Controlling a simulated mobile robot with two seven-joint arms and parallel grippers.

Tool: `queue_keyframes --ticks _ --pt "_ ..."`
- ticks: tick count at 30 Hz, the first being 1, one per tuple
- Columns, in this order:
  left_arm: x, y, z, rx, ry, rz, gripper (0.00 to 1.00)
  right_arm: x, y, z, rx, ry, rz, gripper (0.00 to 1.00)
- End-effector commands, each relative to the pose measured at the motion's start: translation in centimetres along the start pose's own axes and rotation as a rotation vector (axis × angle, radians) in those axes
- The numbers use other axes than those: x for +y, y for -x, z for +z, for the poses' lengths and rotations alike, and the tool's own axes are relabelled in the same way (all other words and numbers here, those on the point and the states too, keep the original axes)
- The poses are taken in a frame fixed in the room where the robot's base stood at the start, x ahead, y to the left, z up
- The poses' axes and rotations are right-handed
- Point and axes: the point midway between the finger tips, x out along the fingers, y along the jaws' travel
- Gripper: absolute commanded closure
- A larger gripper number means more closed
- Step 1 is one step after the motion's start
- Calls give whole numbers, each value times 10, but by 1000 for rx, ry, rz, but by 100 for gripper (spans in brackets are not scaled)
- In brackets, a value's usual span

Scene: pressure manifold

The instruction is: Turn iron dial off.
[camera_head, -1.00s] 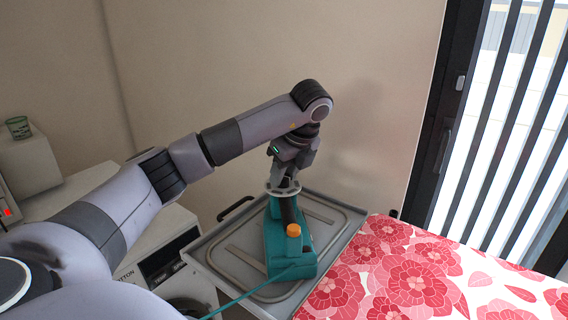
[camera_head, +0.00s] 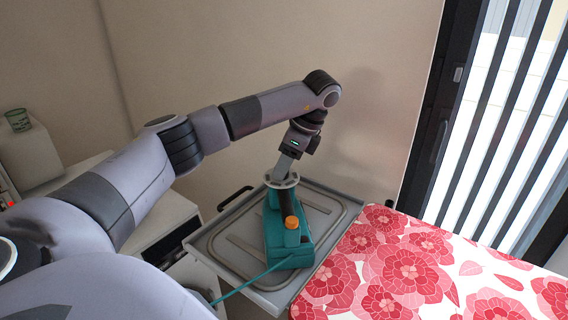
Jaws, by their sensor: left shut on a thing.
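The dial's markings are too small to read. My right gripper is not in view.
The grey tray (camera_head: 226,262) adjoins the red floral ironing cover (camera_head: 410,275) on the right. A wall is close behind. A dark-framed window is at right.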

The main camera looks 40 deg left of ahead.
Motion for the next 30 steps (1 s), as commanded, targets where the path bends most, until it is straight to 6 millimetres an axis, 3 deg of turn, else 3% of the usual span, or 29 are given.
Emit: queue_keyframes --ticks 14,15,16,30 --pt "0 0 0 0 12 6 95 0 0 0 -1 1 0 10" --pt "0 0 0 0 12 6 52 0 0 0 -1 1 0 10" --pt "0 0 0 0 12 6 42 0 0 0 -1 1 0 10" --pt "0 8 0 1 10 3 40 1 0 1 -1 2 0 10"
